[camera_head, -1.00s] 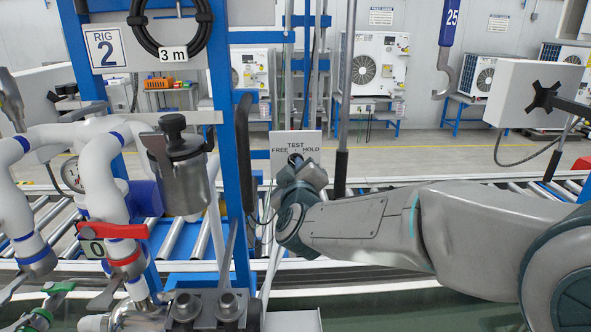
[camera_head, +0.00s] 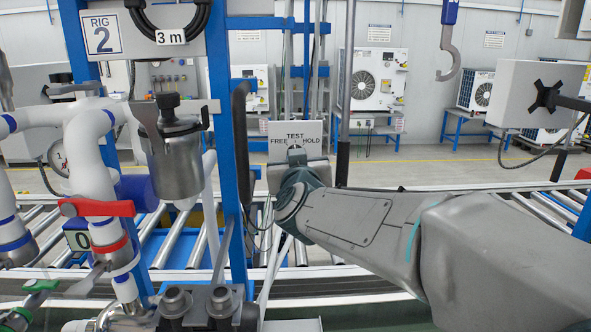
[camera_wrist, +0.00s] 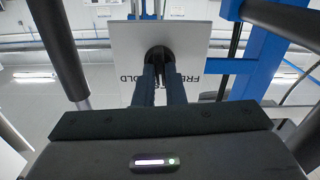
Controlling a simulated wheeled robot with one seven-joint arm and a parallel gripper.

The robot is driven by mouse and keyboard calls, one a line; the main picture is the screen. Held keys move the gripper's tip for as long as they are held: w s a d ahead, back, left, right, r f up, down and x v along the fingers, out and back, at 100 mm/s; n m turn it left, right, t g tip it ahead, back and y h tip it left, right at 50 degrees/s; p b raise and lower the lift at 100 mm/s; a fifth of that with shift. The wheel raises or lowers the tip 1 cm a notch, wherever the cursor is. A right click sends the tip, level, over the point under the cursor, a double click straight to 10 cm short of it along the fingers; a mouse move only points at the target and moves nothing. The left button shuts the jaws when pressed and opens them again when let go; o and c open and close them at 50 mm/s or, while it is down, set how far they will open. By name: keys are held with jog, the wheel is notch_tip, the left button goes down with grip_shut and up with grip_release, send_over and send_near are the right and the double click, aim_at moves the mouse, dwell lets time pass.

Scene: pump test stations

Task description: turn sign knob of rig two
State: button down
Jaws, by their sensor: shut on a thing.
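The white sign (camera_head: 282,130) of rig two reads TEST, FREE and HOLD and hangs right of the blue post in the head view. Its dark round knob (camera_wrist: 159,52) sits at the lower middle of the sign, which appears upside down in the wrist view. My gripper (camera_wrist: 161,72) is shut on the knob, with both fingers reaching straight to it. In the head view my gripper (camera_head: 297,157) and wrist cover most of the knob. The pointer's exact direction is too small to tell.
The blue post (camera_head: 222,110) stands close left of the sign, with a metal canister (camera_head: 178,165) and a red-handled valve (camera_head: 95,208) farther left. A grey vertical pole (camera_head: 344,100) stands close on the right. A roller conveyor (camera_head: 440,215) runs behind.

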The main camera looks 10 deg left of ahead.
jog(key=shift+f+m+b, duration=0.1)
jog(key=shift+m+b, duration=2.05)
jog(key=shift+m, duration=2.85)
jog(key=c, duration=1.5)
grip_release()
jog(key=shift+s, duration=0.15)
jog(key=v, duration=1.3)
jog(key=shift+s+d, duration=0.15)
jog(key=shift+s, duration=0.15)
